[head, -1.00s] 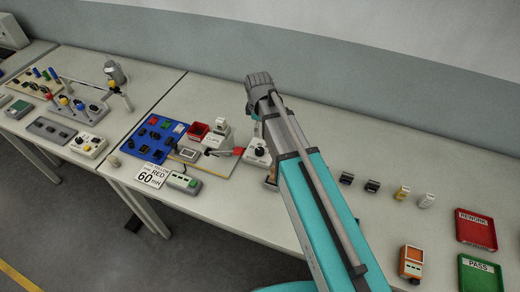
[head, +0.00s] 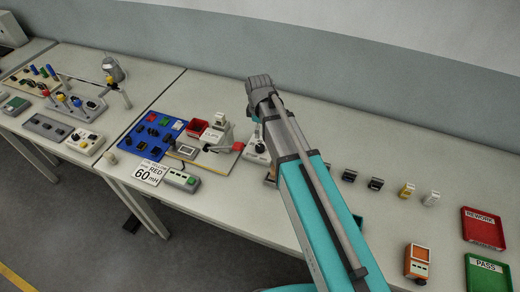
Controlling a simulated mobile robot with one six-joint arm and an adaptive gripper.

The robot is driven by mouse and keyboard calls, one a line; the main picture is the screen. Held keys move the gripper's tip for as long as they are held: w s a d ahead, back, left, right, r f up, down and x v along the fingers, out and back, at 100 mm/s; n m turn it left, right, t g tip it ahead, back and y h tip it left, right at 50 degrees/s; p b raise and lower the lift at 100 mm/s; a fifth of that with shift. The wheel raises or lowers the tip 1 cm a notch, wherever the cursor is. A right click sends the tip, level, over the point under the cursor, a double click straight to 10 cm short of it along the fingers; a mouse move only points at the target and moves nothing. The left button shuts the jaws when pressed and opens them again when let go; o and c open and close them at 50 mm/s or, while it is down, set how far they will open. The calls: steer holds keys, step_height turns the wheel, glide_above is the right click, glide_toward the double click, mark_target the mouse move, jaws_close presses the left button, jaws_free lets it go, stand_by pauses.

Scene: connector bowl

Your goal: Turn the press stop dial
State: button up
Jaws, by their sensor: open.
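A small press (head: 217,131), white and grey with a red part beside it, stands at the right end of the kit board in the head view. A light box with a dark round knob (head: 259,147) stands just right of it, partly covered by my arm. I cannot tell for sure which small part is the press stop dial; it is too small to make out. My teal arm (head: 312,205) crosses the middle of the picture, with its grey elbow high above the bench. My gripper does not show and seems hidden behind the arm.
Several small connectors, an orange device (head: 417,262), a red REWORK tray (head: 484,238) and a green PASS tray (head: 473,280) are right.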

mark_target(260, 147)
steer(key=shift+w+f+b, duration=0.15)
steer(key=shift+f+b, duration=4.7)
steer(key=shift+f, duration=0.35)
steer(key=c, duration=1.2)
steer(key=shift+o, duration=0.2)
